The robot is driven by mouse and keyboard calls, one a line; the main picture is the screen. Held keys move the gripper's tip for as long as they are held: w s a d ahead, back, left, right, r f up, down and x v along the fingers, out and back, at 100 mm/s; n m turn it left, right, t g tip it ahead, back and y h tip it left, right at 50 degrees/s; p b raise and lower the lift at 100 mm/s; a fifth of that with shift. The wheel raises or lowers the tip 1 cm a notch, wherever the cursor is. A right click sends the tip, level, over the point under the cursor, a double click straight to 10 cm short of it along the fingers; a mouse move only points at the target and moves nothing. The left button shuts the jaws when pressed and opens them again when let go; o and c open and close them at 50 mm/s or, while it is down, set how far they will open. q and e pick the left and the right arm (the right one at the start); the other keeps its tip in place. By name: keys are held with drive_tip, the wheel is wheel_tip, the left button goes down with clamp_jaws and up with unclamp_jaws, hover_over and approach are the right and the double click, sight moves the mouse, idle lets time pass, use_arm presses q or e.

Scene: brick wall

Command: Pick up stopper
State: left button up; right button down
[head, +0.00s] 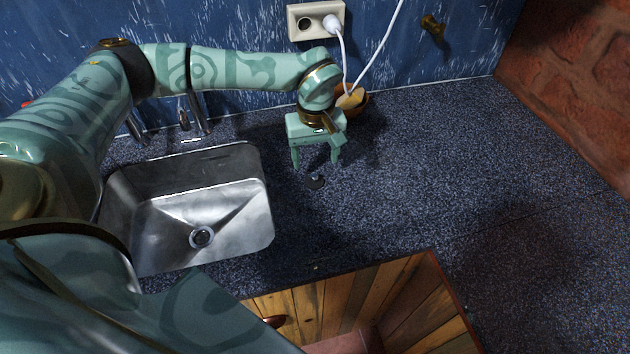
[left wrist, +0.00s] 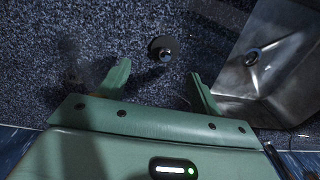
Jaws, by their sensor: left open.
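The stopper (head: 315,182) is a small dark disc with a knob, lying on the dark speckled countertop to the right of the sink. It also shows in the left wrist view (left wrist: 163,48), beyond the fingertips and roughly between their lines. My left gripper (head: 316,165) is open and empty. Its fingers point down toward the counter, just behind the stopper in the head view and apart from it. The open fingers show in the left wrist view too (left wrist: 160,70). My right gripper is in neither view.
A steel sink (head: 258,205) with a drain lies left of the stopper, with taps behind it. A socket (head: 304,24) with a white plug and cable is on the blue wall. The counter to the right is clear.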

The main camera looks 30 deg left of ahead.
sight(314, 175)
use_arm(q)
drive_tip(key=f, duration=0.2)
drive_tip(key=s+f+b, duration=0.1)
drive_tip(key=f, duration=0.2)
drive_tip(key=shift+s+d, duration=0.1)
drive_tip(key=shift+d, duration=0.1)
drive_tip(key=c, duration=1.1)
drive_tip(key=shift+o, duration=0.2)
